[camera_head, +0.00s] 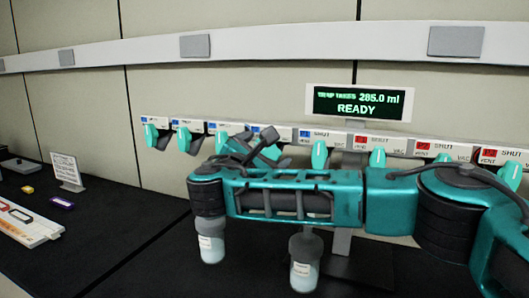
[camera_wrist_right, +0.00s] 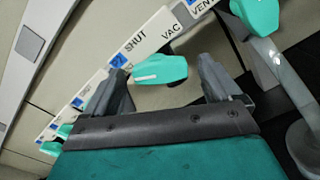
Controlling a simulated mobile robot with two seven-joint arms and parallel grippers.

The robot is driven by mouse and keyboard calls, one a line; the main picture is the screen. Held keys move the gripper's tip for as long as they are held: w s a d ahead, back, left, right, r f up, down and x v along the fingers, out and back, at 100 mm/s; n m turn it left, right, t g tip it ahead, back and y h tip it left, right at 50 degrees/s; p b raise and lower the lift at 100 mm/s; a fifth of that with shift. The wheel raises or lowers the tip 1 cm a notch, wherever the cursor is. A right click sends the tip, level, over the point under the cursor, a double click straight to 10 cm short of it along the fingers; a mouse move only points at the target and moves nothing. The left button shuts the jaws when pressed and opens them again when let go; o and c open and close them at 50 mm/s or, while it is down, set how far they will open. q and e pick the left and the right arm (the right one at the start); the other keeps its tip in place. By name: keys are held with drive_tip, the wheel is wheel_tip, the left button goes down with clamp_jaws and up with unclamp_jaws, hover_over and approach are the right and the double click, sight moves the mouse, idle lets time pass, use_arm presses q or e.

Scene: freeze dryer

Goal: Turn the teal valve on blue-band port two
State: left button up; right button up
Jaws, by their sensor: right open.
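A row of teal valves runs along the white port strip (camera_head: 400,145) in the head view. Blue-marked ports are on the left, such as the valve (camera_head: 184,137), and red-marked ports on the right. My right gripper (camera_head: 255,143) reaches the blue-marked part of the row and partly hides the valves behind it. In the right wrist view, my right gripper (camera_wrist_right: 163,64) is open, with one finger on each side of a teal valve (camera_wrist_right: 160,70) with a white mark. Contact cannot be told. My left gripper is out of view.
Two flasks with pale contents, one left (camera_head: 210,243) and one right (camera_head: 304,265), are below the arm. A display (camera_head: 357,103) reads READY. A small sign (camera_head: 66,171) and a white tray (camera_head: 25,226) are at the left.

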drive_tip(key=shift+c, duration=0.3)
drive_tip(key=c, duration=1)
